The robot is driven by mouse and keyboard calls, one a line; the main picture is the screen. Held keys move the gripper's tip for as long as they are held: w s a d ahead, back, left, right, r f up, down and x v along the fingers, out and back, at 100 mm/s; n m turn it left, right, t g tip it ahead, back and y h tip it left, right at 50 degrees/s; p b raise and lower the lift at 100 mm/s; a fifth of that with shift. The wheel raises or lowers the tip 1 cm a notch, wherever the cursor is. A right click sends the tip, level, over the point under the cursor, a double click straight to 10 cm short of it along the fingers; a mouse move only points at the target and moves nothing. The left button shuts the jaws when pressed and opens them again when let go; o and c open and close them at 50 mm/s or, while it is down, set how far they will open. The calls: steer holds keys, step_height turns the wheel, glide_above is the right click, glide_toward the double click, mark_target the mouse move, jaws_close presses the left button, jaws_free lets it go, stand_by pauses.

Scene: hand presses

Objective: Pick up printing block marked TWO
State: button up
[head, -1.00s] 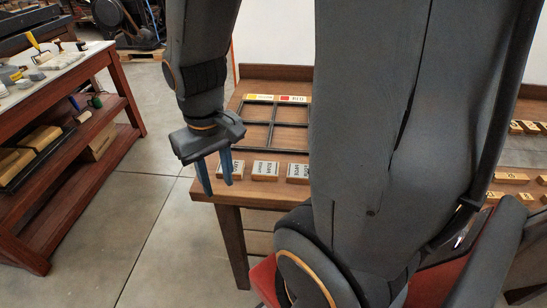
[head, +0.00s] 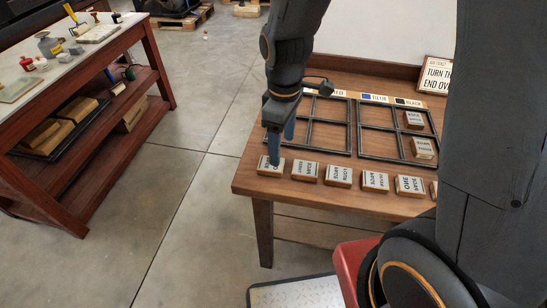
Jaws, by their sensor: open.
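My gripper (head: 277,160) points down with its blue fingers at the leftmost block (head: 264,170) of the front row. The fingers hide part of that block's label, and I cannot tell whether they touch it. It is open. The blocks are wooden with white printed labels. Further right in the row lie a second block (head: 305,171), a third (head: 338,177), another (head: 375,181) and one that seems to read ONE (head: 410,186). I cannot make out the word TWO on any label.
The wooden table (head: 320,201) carries a left black frame (head: 351,137) and a right black frame (head: 358,128). Two blocks lie in the right frame, an upper (head: 413,119) and a lower (head: 423,149). A sign (head: 437,75) stands behind. A red-brown workbench (head: 165,80) stands left.

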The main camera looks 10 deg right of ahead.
mark_target(264, 168)
steer(key=shift+w+a+n+p, duration=0.15)
steer(key=shift+a+n+p, duration=0.1)
steer(key=shift+a+n, duration=0.35)
steer(key=shift+w+a+n+p, duration=0.15)
steer(key=shift+a+n+p, duration=0.05)
steer(key=shift+a+n, duration=0.4)
steer(key=shift+a+f, duration=0.1)
steer(key=shift+f, duration=0.25)
steer(key=shift+w+f+p, duration=0.2)
steer(key=shift+f+p, duration=0.3)
steer(key=shift+f, duration=1.35)
steer(key=shift+w+f+p, duration=0.2)
steer(key=shift+f+p, duration=0.3)
steer(key=shift+f, duration=1.3)
steer(key=c, duration=1.2)
